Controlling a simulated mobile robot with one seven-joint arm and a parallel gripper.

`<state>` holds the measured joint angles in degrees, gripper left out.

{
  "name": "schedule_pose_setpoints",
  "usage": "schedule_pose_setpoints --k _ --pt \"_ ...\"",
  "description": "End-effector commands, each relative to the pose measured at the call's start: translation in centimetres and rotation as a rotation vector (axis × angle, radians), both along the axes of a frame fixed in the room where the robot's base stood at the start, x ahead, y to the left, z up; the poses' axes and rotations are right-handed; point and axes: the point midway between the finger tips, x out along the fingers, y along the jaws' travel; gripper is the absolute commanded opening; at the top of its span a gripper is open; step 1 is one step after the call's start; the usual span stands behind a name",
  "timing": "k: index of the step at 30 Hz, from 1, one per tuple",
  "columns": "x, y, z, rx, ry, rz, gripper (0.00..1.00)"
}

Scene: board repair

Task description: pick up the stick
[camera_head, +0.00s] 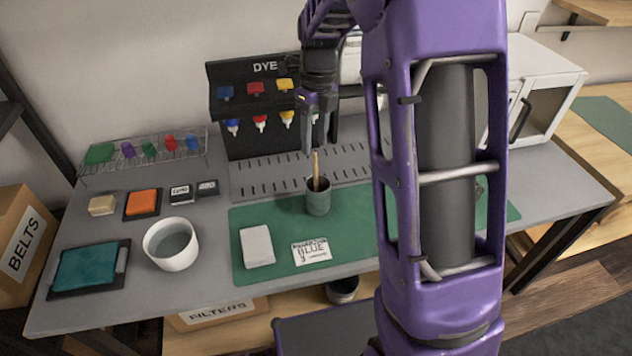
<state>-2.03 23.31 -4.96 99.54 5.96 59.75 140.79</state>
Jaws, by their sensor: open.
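The stick (316,168) is a thin light-brown wooden rod. It stands nearly upright in a dark grey-green cup (318,200) on the green mat (375,240); its lower end is hidden inside the cup. My gripper (320,140) points down over the cup, with its fingers at the top of the stick. The jaws are open, and the stick's upper end shows close to them. I cannot tell whether the stick lies between the fingers or just in front of them.
A black DYE rack (265,68) with coloured bottles stands behind. A white bowl (171,244), a white block (257,246) and a GLUE card (311,251) lie in front and left. My purple arm hides the table's right middle. A white cabinet (540,70) stands at the right.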

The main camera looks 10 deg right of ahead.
Motion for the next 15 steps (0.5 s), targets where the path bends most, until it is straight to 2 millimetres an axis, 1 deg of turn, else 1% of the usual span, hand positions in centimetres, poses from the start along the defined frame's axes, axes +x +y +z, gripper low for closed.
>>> schedule_pose_setpoints --k 1,3,8,10,15 --pt "-0.1 0.0 -1.0 0.000 0.002 -0.001 0.48" --pt "-0.1 0.0 -1.7 0.000 0.001 0.000 0.48" --pt "-0.1 0.1 -2.6 0.000 0.000 0.000 0.48" --pt "-0.3 0.0 -3.3 0.000 0.001 0.000 0.48" --pt "-0.8 -0.2 -6.0 0.001 0.003 0.000 0.48"
